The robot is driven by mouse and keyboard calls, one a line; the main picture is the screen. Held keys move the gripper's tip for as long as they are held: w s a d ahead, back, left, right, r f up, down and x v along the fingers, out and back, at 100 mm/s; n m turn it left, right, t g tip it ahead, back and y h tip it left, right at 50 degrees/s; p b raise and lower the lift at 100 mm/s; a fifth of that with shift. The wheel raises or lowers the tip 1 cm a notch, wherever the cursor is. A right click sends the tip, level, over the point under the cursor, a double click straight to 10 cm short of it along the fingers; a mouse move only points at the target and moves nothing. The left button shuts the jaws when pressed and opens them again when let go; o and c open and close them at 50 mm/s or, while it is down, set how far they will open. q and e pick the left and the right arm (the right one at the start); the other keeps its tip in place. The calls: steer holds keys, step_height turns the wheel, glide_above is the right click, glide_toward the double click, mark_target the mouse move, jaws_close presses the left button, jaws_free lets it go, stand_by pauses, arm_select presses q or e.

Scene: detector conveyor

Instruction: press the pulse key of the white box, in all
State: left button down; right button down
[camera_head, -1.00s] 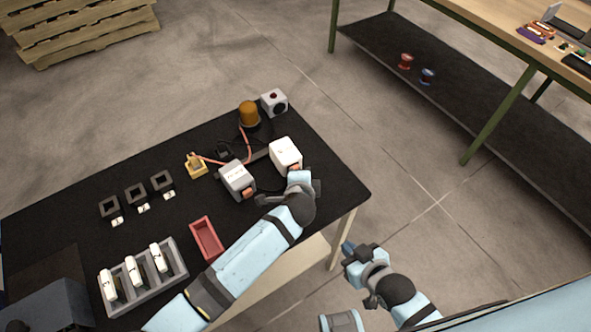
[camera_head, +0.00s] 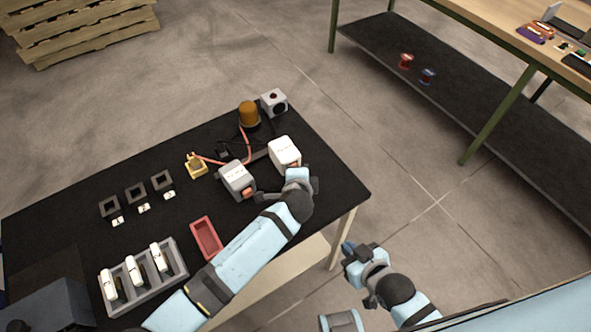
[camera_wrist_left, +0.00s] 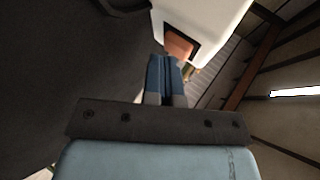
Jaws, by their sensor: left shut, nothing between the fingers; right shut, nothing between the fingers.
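The white box (camera_head: 284,150) stands near the right end of the black table. It also shows at the top of the wrist view (camera_wrist_left: 205,18), with an orange-brown key (camera_wrist_left: 180,44) in a dark frame on its face. My left gripper (camera_head: 296,174) is at the front of this box, in front of the key. In the wrist view its blue fingertips (camera_wrist_left: 165,62) are together and empty, close to the key's lower edge. I cannot tell whether they touch it. My right gripper (camera_head: 349,250) is shut and empty, off the table's front right side.
A grey box (camera_head: 237,177) with an orange key stands left of the white box. An amber lamp (camera_head: 249,113), a small white box with a red button (camera_head: 273,102) and a yellow part (camera_head: 196,166) are behind. A red tray (camera_head: 206,238) and a grey rack (camera_head: 172,272) lie nearer.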

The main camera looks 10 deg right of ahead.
stand_by(0.4)
arm_select(q)
steer(key=shift+s+d+p, duration=0.15)
steer(key=shift+s, duration=0.4)
steer(key=shift+s+d+p, duration=0.15)
steer(key=shift+s, duration=0.4)
